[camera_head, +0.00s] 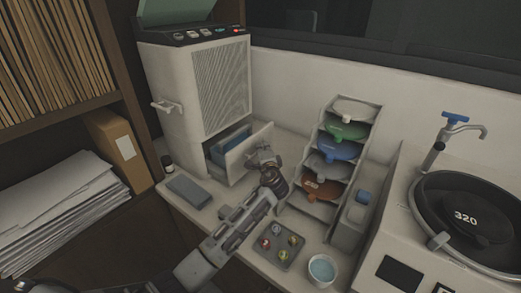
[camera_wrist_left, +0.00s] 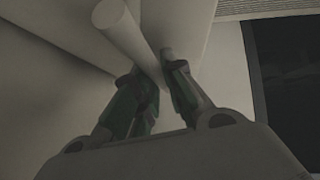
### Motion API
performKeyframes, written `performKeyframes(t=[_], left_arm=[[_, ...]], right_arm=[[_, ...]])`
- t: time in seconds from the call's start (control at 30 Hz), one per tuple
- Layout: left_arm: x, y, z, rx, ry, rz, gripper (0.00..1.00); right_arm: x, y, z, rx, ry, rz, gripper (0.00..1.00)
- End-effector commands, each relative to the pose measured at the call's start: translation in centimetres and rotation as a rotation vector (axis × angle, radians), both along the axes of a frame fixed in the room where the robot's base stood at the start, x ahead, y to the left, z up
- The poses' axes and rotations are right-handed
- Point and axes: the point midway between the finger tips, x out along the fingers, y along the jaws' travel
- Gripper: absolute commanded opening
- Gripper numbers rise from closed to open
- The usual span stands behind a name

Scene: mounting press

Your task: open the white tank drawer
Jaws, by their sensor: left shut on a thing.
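The white tank drawer (camera_head: 248,152) is at the base of the tall white machine (camera_head: 195,85). It is pulled part way out, with blue contents (camera_head: 231,138) visible inside. My left gripper (camera_head: 264,158) is at the drawer's front face, with its arm reaching in from below. In the left wrist view its two fingers (camera_wrist_left: 163,75) are closed on a pale round bar, the drawer handle (camera_wrist_left: 125,30). The gripper hides most of the handle in the head view. My right gripper is not in view.
A rack of coloured discs (camera_head: 333,150) stands close to the right of the drawer. A grey box (camera_head: 189,191) lies on the bench in front of the machine. A small tray (camera_head: 278,246) and a bowl (camera_head: 322,270) are near the front edge. A round basin (camera_head: 470,215) is at right.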

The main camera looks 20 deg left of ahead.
Motion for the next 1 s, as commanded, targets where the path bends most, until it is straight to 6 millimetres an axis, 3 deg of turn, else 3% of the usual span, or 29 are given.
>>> performKeyframes(t=[0.2,0.53,0.57,0.6,1.0], left_arm=[[-0.9,-2.3,-0.3,-0.003,0.004,-0.001,0.0],[-0.9,-2.5,-0.2,-0.001,0.003,0.001,0.0],[-0.9,-2.5,-0.2,-0.001,0.003,0.001,0.16],[-0.9,-2.4,-0.2,-0.001,0.003,0.001,0.21],[-1.0,-2.5,-0.1,0.0,0.001,0.0,0.21]], right_arm=[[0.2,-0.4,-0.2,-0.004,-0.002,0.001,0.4],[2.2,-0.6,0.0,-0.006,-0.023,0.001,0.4],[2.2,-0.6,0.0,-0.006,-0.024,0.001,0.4],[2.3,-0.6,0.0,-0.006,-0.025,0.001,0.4],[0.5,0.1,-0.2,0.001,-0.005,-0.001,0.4]])
